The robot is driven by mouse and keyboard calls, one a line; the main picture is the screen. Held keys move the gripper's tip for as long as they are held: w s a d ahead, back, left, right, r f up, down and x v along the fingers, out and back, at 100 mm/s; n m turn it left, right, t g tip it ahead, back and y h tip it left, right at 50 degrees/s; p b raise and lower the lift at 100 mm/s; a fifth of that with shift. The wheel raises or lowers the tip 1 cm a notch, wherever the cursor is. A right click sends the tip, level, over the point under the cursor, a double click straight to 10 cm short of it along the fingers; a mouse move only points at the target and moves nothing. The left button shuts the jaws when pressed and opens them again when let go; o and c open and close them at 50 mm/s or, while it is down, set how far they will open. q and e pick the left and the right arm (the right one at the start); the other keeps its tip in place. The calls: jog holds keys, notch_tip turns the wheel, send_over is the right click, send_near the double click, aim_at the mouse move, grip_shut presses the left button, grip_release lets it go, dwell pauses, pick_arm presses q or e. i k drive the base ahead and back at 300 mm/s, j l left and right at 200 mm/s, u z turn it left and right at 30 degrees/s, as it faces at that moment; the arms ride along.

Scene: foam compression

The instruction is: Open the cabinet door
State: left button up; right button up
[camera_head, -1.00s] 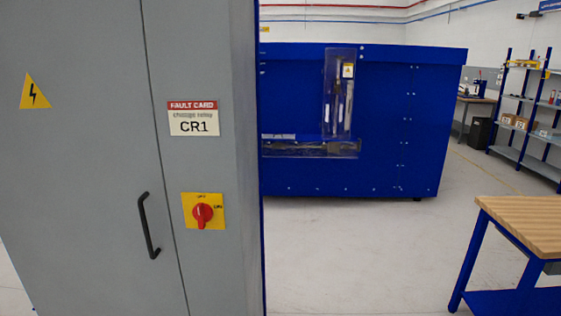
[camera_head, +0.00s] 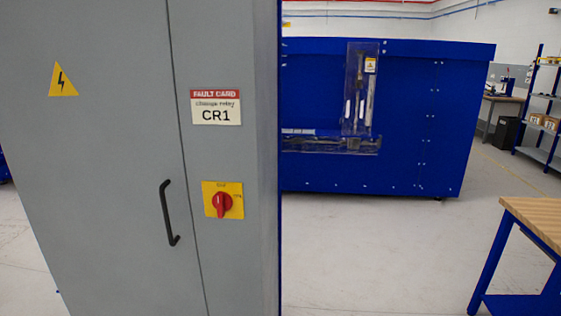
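The tall grey cabinet (camera_head: 100,200) fills the left side of the head view. Its door (camera_head: 85,160) looks shut, with a narrow vertical seam along its right side. A black bar handle (camera_head: 168,212) stands upright on the door, left of the seam. Right of the seam is a red rotary switch (camera_head: 222,205) on a yellow plate; its small lettering is hard to read. A fault card (camera_head: 215,107) above it reads CR1. A yellow warning triangle (camera_head: 63,80) is on the door's upper left. Neither of my grippers is in view.
A large blue machine (camera_head: 410,130) with clear guards stands behind the cabinet to the right. A wood-topped workbench (camera_head: 540,218) with blue legs is at the right edge. Shelves (camera_head: 542,110) stand far right. Pale floor (camera_head: 385,255) lies open between cabinet and bench.

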aim_at(91, 141)
jog(key=u, duration=1.25)
